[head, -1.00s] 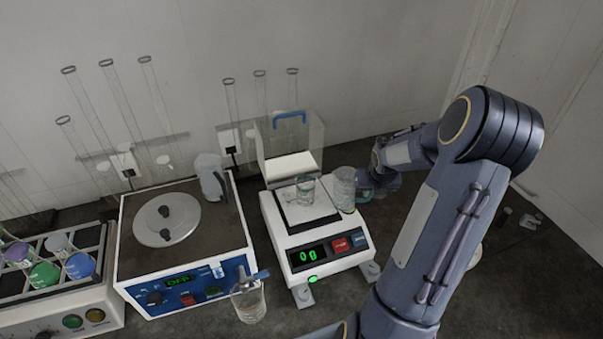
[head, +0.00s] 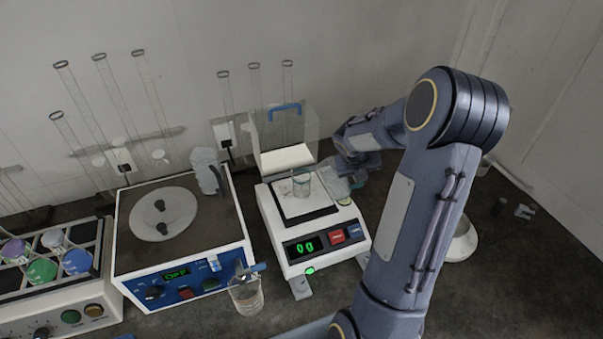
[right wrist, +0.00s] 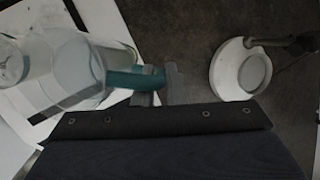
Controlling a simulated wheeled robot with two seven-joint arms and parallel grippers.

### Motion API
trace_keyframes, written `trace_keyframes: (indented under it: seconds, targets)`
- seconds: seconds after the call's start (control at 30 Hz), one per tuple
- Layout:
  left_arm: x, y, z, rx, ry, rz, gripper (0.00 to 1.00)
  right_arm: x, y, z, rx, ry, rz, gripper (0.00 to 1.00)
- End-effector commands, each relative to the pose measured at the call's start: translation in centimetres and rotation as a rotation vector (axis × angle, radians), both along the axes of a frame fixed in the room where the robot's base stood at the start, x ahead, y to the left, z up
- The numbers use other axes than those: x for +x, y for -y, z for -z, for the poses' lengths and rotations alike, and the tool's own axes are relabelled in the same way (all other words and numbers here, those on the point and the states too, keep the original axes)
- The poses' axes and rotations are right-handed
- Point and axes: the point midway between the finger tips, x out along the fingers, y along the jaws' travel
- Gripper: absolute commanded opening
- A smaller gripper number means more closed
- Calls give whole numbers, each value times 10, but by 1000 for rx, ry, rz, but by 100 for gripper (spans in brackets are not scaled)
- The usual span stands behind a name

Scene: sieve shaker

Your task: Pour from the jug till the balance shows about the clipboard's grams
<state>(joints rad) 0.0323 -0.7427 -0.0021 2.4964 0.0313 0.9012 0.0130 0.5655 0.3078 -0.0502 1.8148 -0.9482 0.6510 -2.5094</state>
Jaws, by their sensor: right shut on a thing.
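The clear jug (head: 332,183) is held tilted, its mouth leaning left toward a small glass beaker (head: 301,184) on the balance pan. In the right wrist view the jug (right wrist: 72,70) shows liquid inside and a teal handle (right wrist: 135,79); the beaker (right wrist: 10,63) is at the left edge. My right gripper (right wrist: 160,84) is shut on the jug's handle, and in the head view it (head: 350,178) is right of the pan. The balance (head: 318,220) shows 0 g on its green display (head: 305,246). I cannot make out a falling stream. The clipboard and left gripper are not in view.
A blue-fronted hotplate device (head: 185,240) reading OFF stands left of the balance. A glass beaker (head: 247,296) stands in front between them. A rack with coloured flasks (head: 45,262) is at far left. A white round-based stand (head: 462,242) is at the right.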

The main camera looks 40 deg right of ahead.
Motion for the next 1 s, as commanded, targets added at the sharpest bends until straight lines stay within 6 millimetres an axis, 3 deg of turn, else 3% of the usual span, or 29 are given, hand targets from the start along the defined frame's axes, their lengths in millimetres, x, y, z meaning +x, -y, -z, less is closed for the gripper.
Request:
trace_keyframes:
  seconds: [0.4,0.57,1.0]
  targets:
    - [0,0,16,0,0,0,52,19,-15,-13,-141,-152,-5,0]
    - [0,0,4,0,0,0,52,25,-21,-37,-191,-207,-2,0]
    - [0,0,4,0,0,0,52,27,-23,-42,-209,-230,0,0]
